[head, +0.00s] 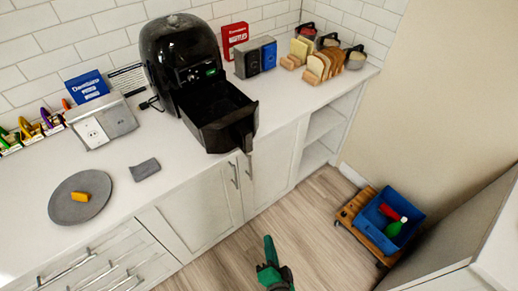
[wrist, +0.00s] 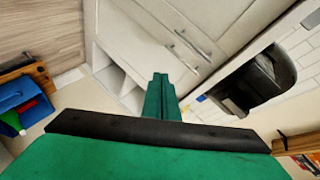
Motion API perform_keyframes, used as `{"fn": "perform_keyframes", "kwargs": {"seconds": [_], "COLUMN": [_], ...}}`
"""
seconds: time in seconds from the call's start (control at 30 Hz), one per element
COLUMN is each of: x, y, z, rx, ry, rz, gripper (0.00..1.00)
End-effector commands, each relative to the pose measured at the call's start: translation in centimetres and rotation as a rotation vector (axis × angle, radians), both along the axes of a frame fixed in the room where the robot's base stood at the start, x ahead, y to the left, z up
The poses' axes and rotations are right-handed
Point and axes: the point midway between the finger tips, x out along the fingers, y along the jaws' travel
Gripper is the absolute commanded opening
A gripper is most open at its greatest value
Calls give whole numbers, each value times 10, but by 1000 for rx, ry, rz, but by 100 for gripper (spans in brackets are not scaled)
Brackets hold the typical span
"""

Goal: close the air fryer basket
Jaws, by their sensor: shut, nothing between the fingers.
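The black air fryer (head: 183,58) stands on the white counter against the tiled wall. Its basket (head: 219,112) is pulled out toward the front, with the handle (head: 243,134) reaching the counter's front edge. In the wrist view the air fryer basket (wrist: 262,82) shows at the right, apart from my gripper. My green gripper (head: 270,248) is low in front of the cabinets, below and in front of the basket, touching nothing. In the wrist view my gripper's fingers (wrist: 160,85) are together and empty.
A grey plate (head: 62,208) with a yellow piece and a grey cloth (head: 145,169) lie left of the fryer. A speaker-like box (head: 255,57) and bread slices (head: 322,66) stand right. A blue bin (head: 372,213) sits on a wooden trolley on the floor. Cabinet handles (head: 235,174) stick out below the basket.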

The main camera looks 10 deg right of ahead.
Motion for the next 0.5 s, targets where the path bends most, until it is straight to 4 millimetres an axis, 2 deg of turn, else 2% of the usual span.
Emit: {"fn": "perform_keyframes", "kwargs": {"seconds": [0.03, 0.2, 0.27, 0.4, 0.5], "x": [17, 61, 74, 98, 107], "y": [-7, -20, -25, -39, -49], "z": [8, 39, 54, 97, 131], "rx": [62, 267, 333, 463, 534], "ry": [-20, -74, -96, -151, -189], "rz": [0, 51, 81, 168, 243], "gripper": [0, 0, 0, 0, 0]}}
